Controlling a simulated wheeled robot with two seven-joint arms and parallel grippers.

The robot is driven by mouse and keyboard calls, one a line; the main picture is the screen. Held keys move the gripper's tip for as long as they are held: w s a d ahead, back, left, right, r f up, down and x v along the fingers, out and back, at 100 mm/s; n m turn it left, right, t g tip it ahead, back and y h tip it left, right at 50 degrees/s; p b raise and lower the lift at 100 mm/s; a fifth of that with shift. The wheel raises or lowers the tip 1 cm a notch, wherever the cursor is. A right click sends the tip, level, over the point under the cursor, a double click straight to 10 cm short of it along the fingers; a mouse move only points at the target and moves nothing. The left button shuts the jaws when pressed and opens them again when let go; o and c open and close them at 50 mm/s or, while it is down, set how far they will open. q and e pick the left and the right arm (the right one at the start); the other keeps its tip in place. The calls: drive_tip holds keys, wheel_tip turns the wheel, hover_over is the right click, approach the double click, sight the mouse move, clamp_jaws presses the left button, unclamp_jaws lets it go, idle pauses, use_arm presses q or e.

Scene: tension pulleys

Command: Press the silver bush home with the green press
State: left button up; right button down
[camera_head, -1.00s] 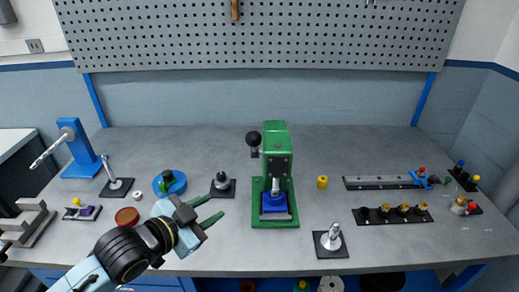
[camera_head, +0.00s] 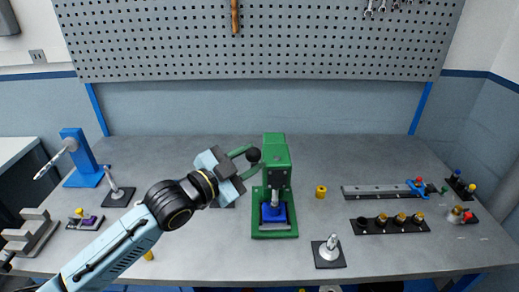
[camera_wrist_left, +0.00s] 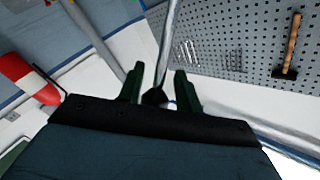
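The green press (camera_head: 275,155) stands mid-bench, with a blue block (camera_head: 273,214) on its base. A silver part (camera_head: 275,197) stands upright above the block; I cannot tell the bush from the press ram there. The press lever ends in a black knob (camera_head: 253,155). My left gripper (camera_head: 245,163) is at the knob, to the left of the press head. In the left wrist view my gripper (camera_wrist_left: 160,90) has its fingers apart, with the dark knob (camera_wrist_left: 153,97) and silver lever rod (camera_wrist_left: 168,45) between them and gaps at both sides. My right gripper is out of view.
A silver post on a black plate (camera_head: 329,252) stands front right of the press. A yellow part (camera_head: 321,191) and dark racks (camera_head: 390,224) lie to the right. A blue stand (camera_head: 82,158) is at the left. My left arm hides items on the left-middle bench.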

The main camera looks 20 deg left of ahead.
use_arm(q)
drive_tip(key=x, duration=0.3)
drive_tip(key=shift+w+d, duration=0.1)
drive_tip(key=shift+w, duration=0.05)
clamp_jaws()
idle(0.3)
